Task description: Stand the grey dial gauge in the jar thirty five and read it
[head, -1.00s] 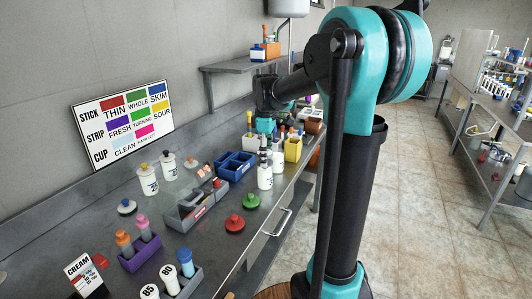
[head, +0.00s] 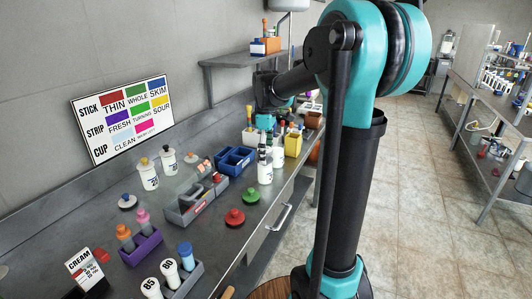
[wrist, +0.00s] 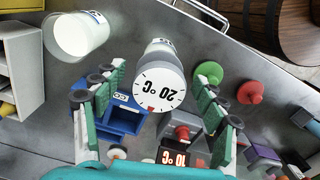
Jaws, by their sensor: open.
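In the wrist view a dial gauge (wrist: 160,88) with a grey rim, a white face marked 20 °C and a red pointer faces my camera. It sits over a white jar (wrist: 160,46) and appears to stand in it. The jar's number cannot be read; the same jar shows in the head view (head: 265,174). My gripper (wrist: 162,72) is open, its fingers on either side of the dial with a gap on both sides. An open jar of white liquid (wrist: 78,35) stands to the left in the wrist view.
A blue tray (head: 236,160), a grey tray (head: 185,214), a green lid (head: 250,195) and a red lid (head: 234,217) lie nearby. A display reading 10 °C (wrist: 172,158) is below the dial. Jars 85 (head: 150,288) and 60 (head: 169,267) stand at the near end. A colour chart (head: 122,122) is behind.

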